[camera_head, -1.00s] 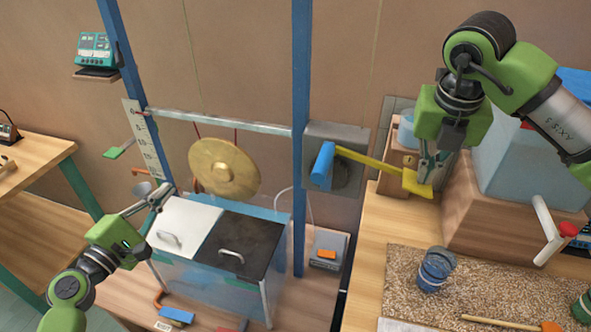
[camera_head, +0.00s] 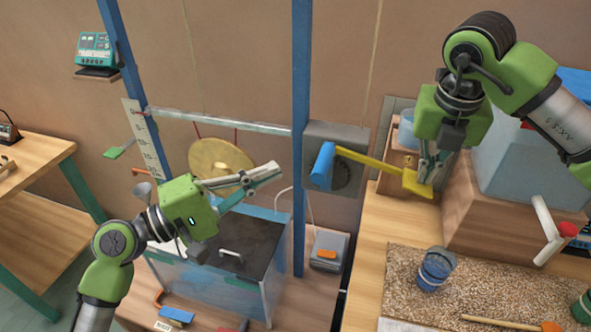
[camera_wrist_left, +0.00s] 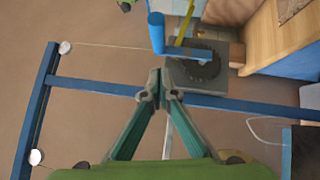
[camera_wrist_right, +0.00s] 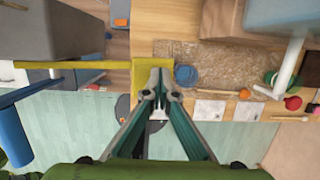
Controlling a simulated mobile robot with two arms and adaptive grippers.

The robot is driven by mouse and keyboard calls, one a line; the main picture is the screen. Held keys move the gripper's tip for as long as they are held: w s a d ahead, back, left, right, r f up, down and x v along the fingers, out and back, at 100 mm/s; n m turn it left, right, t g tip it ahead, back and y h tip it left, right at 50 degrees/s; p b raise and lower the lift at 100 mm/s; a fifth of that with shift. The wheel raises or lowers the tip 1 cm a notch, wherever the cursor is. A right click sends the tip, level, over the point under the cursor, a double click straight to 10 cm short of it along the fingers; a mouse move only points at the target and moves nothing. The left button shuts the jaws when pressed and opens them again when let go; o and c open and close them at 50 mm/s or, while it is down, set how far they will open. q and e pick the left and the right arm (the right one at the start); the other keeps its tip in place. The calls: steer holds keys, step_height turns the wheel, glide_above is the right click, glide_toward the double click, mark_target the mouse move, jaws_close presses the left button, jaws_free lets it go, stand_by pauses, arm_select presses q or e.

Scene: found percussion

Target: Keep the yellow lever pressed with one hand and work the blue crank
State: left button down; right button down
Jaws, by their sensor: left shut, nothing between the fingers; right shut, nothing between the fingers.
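The yellow lever (camera_head: 372,161) runs right from the grey box and ends in a flat yellow paddle (camera_head: 417,185). My right gripper (camera_head: 428,176) is shut and empty, its tips at the paddle's right part; I cannot tell whether they press it. The paddle also shows beside the tips in the right wrist view (camera_wrist_right: 140,78). The blue crank (camera_head: 323,166) has its handle standing out from the box, beside a dark toothed wheel (camera_wrist_left: 200,66). My left gripper (camera_head: 276,170) is shut and empty, left of the crank and apart from it.
A blue post (camera_head: 300,90) stands between my left gripper and the crank. A brass gong (camera_head: 208,160) hangs behind my left arm, above a tank with a dark lid (camera_head: 250,235). A blue cup (camera_head: 436,268) stands on the gravelly mat at right.

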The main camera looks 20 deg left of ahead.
mark_target(322, 184)
arm_select(q)
steer(key=shift+w+d+r, duration=0.15)
steer(key=shift+w+d, duration=0.05)
steer(key=shift+d, duration=0.65)
steer(key=shift+w+d+r, duration=0.2)
steer(key=shift+d, duration=0.65)
steer(key=shift+w+d+r, duration=0.15)
steer(key=shift+w+d, duration=0.05)
steer(key=shift+d, duration=0.65)
steer(key=shift+d, duration=0.1)
steer(key=shift+d+r+m, duration=0.15)
steer(key=shift+d+m, duration=0.05)
steer(key=shift+m, duration=0.1)
